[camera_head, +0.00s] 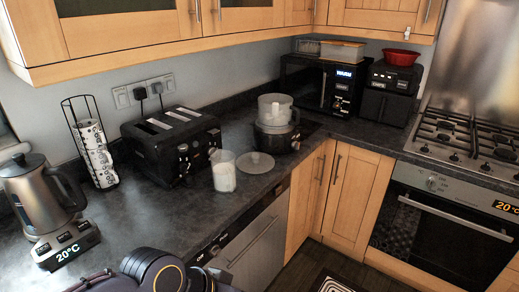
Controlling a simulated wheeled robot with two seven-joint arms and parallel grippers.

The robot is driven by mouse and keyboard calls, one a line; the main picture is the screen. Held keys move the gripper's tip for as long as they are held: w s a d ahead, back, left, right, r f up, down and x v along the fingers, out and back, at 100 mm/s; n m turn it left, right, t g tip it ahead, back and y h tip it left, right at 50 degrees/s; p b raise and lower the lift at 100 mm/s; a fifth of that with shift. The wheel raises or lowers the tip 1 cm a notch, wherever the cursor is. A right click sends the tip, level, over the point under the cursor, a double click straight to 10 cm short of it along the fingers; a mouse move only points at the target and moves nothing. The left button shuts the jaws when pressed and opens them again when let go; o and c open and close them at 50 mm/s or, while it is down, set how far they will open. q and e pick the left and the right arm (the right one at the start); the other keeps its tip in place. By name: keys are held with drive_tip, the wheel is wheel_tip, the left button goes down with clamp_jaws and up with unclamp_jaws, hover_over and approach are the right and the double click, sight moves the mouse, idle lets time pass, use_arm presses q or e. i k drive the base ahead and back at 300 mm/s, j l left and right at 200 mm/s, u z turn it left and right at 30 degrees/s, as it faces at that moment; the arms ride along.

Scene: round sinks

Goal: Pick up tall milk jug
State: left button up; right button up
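A tall, clear jug (223,172) with white contents stands upright on the dark counter, just right of the black toaster. It looks like the tall milk jug. No gripper touches it. Dark, rounded parts of my own arm (155,272) show at the bottom edge, in front of the counter and well short of the jug. Neither of my grippers can be seen.
A round grey lid (256,163) lies close to the jug's right. The toaster (172,145) stands to its left, a food processor (275,122) behind right. A kettle (39,192) and cup rack (93,143) stand left. Counter (165,215) in front is clear.

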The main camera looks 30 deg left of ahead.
sight(223, 162)
drive_tip(key=i+u, duration=0.2)
drive_tip(key=i, duration=0.25)
drive_tip(key=i+l+u, duration=0.15)
drive_tip(key=i, duration=0.25)
drive_tip(key=i+l+u, duration=0.2)
drive_tip(key=i, duration=0.2)
drive_tip(key=i+l+u, duration=0.15)
drive_tip(key=i, duration=0.25)
